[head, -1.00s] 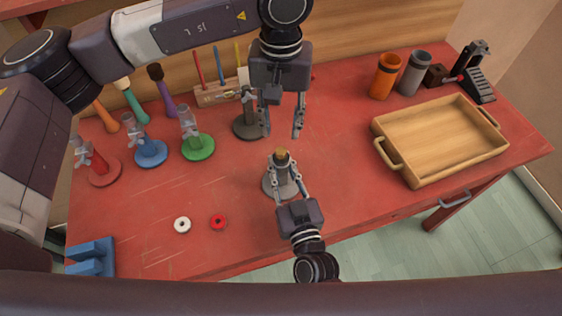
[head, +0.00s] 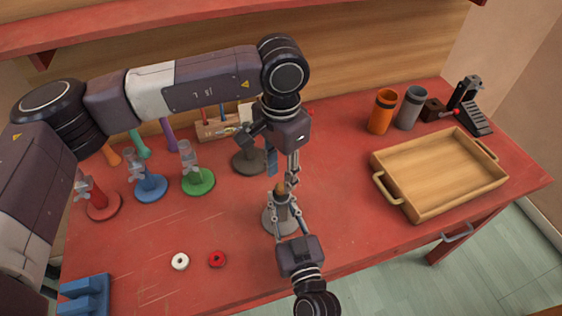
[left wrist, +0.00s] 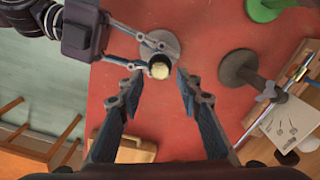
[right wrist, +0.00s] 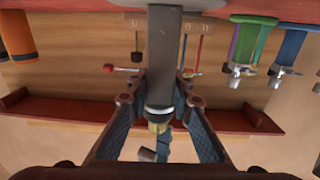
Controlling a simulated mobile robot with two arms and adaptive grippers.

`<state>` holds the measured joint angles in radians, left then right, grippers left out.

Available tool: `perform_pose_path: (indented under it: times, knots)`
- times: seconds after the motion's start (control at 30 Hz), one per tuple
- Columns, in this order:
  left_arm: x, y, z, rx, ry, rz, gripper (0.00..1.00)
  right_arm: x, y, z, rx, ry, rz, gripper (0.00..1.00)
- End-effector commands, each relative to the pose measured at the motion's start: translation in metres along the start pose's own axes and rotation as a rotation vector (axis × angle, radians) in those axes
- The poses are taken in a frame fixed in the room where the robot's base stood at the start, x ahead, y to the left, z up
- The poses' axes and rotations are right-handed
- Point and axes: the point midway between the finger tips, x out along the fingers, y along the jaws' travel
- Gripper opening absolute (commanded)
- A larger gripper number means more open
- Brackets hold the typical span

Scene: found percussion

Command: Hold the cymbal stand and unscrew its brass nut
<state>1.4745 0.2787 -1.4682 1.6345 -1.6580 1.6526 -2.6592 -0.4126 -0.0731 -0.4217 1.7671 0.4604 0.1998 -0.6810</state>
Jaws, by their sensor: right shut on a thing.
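The grey cymbal stand (head: 267,221) is upright on the red table, with a brass nut (head: 281,187) at its top. My right gripper (head: 283,209), reaching in from the front, is shut on the stand's post; the right wrist view shows the post (right wrist: 163,60) between its fingers and the nut (right wrist: 158,127) past them. My left gripper (left wrist: 158,76) is open and points down above the nut. In the left wrist view the nut (left wrist: 160,70) lies between its fingertips, with space on both sides.
Red, blue (head: 151,188) and green (head: 199,182) stands and another dark stand (head: 248,163) stand behind and left. A white ring (head: 180,261) and a red ring (head: 217,259) lie front left. A wooden tray (head: 383,188) is at right, with orange (head: 381,115) and grey (head: 410,110) cups behind.

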Motion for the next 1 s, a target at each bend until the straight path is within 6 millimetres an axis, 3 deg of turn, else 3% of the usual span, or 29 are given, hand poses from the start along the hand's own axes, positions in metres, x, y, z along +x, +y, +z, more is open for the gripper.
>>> perform_pose_path:
  times: [0.1, 0.3, 0.63, 0.9, 1.0]
  knots:
    - [0.018, 0.000, 0.001, -0.001, -0.001, 0.002, 0.33, 0.000, 0.000, -0.001, 0.000, 0.002, 0.001, 0.00]
    - [0.036, 0.000, 0.000, -0.001, 0.000, 0.001, 0.33, 0.000, 0.000, -0.001, 0.000, 0.002, 0.001, 0.00]
    - [0.040, 0.000, 0.000, -0.001, 0.001, 0.000, 0.33, 0.000, 0.000, -0.001, 0.000, 0.002, 0.001, 0.00]
    - [0.040, 0.000, 0.000, -0.001, 0.001, 0.000, 0.03, 0.000, 0.000, -0.001, 0.000, 0.002, 0.001, 0.00]
    - [0.040, 0.000, 0.000, -0.001, 0.001, 0.000, 0.00, 0.000, 0.000, -0.001, 0.000, 0.002, 0.001, 0.00]
